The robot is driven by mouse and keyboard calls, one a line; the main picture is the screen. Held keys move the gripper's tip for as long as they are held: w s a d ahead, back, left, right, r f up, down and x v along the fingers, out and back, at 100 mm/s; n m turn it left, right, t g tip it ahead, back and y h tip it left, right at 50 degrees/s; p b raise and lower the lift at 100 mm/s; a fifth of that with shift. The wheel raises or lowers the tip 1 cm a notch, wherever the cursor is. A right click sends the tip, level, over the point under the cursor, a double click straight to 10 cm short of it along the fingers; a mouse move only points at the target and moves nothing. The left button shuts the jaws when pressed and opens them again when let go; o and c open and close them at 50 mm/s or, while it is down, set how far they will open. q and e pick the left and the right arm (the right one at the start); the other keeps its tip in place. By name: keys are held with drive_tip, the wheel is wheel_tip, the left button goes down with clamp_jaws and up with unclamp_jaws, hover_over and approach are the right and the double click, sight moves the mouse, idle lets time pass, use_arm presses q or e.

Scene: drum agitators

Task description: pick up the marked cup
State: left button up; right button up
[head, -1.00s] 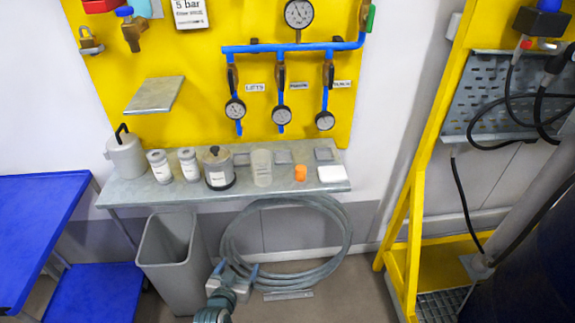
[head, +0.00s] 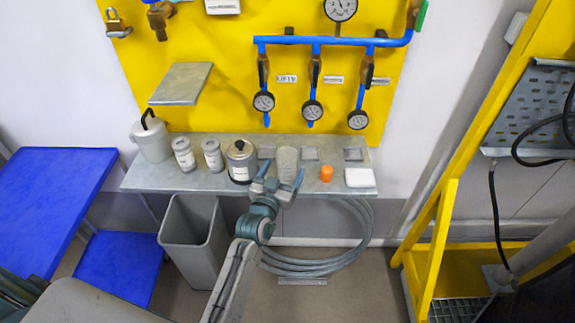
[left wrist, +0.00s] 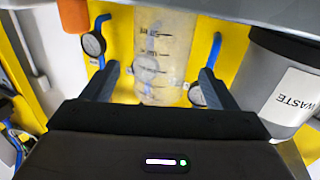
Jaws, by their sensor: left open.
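The marked cup (head: 288,158) is clear, with dark graduation lines, and stands upright on the grey shelf (head: 330,187). My left gripper (head: 281,174) is open at the shelf's front edge, just in front of the cup. In the left wrist view the cup (left wrist: 164,50) shows between the two spread fingers of the left gripper (left wrist: 160,70), with a gap on each side. The head view hides the cup's lower part behind the gripper. My right gripper is in no view.
A lidded waste pot (head: 241,163) stands close left of the cup; its WASTE label shows in the wrist view (left wrist: 290,85). An orange piece (head: 326,174) and a white block (head: 360,178) lie to the right. A grey bin (head: 190,240) and coiled hose (head: 340,250) are below.

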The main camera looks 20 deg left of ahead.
sight(290, 157)
use_arm(q)
drive_tip(key=shift+w+f+p, duration=0.15)
drive_tip(key=shift+w+p, duration=0.4)
drive_tip(key=shift+w, duration=1.4)
drive_tip(key=shift+s, duration=0.1)
drive_tip(key=c, duration=1)
drive_tip(key=shift+c, duration=0.2)
